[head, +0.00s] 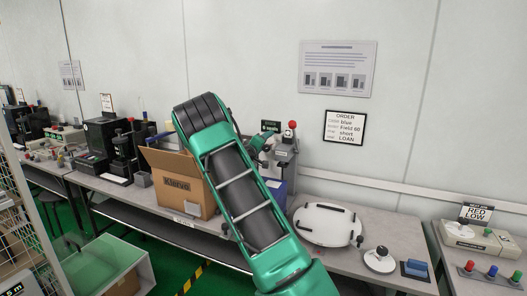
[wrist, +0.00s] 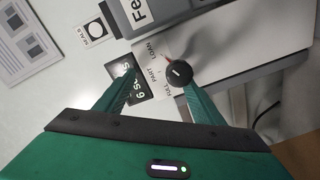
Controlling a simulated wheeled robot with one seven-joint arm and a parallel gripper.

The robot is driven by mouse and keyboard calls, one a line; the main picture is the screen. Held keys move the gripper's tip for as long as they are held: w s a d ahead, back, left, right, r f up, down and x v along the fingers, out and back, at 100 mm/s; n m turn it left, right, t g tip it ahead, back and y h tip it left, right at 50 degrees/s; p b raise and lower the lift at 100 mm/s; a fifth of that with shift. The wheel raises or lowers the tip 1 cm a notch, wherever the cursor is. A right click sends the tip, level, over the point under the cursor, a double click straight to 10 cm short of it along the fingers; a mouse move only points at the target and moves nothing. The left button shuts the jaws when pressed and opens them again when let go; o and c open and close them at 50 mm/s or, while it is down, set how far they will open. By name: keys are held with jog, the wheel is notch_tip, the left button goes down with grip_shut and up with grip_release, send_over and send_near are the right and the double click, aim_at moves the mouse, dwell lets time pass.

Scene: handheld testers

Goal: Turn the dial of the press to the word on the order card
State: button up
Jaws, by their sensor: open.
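The press (head: 285,150) stands on the bench behind my arm, which hides part of it; a red knob tops its lever. Its dial (wrist: 179,75) is a round black knob with a short white mark, in the wrist view. The words LOAN, PART and FULL are printed beside it; which one the mark points to is unclear. The order card (head: 344,127) on the wall reads blue, Field 60, short, LOAN. My gripper (wrist: 160,77) is open, its fingers spread, with the dial close to the right fingertip. I cannot tell whether they touch.
A cardboard box (head: 180,181) stands left of my arm. A white round device (head: 326,224) and a small white dish-like base with a black knob (head: 379,260) are to the right. A black sign (wrist: 140,85) lies behind the left finger.

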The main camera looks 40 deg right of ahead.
jog(key=a+r, duration=0.7)
jog(key=a, duration=0.4)
jog(key=shift+r, duration=0.2)
jog(key=s+a+f+m+g+y, duration=0.15)
jog(key=s+f+y, duration=0.25)
jog(key=s, duration=0.6)
jog(key=s+f+m+g+y, duration=0.3)
jog(key=s+f, duration=0.2)
jog(key=s, duration=0.6)
jog(key=s+a+f+g+y, duration=0.1)
jog(key=s+a+y, duration=0.3)
jog(key=s+a, duration=0.8)
jog(key=s+a+f+g+y, duration=0.1)
jog(key=s+a+f+y, duration=0.3)
jog(key=s+a, duration=0.9)
jog(key=s+y, duration=0.1)
jog(key=s, duration=0.2)
jog(key=shift+a+y, duration=0.25)
jog(key=shift+y, duration=0.05)
jog(key=shift+w+g, duration=0.1)
jog(key=shift+g, duration=0.15)
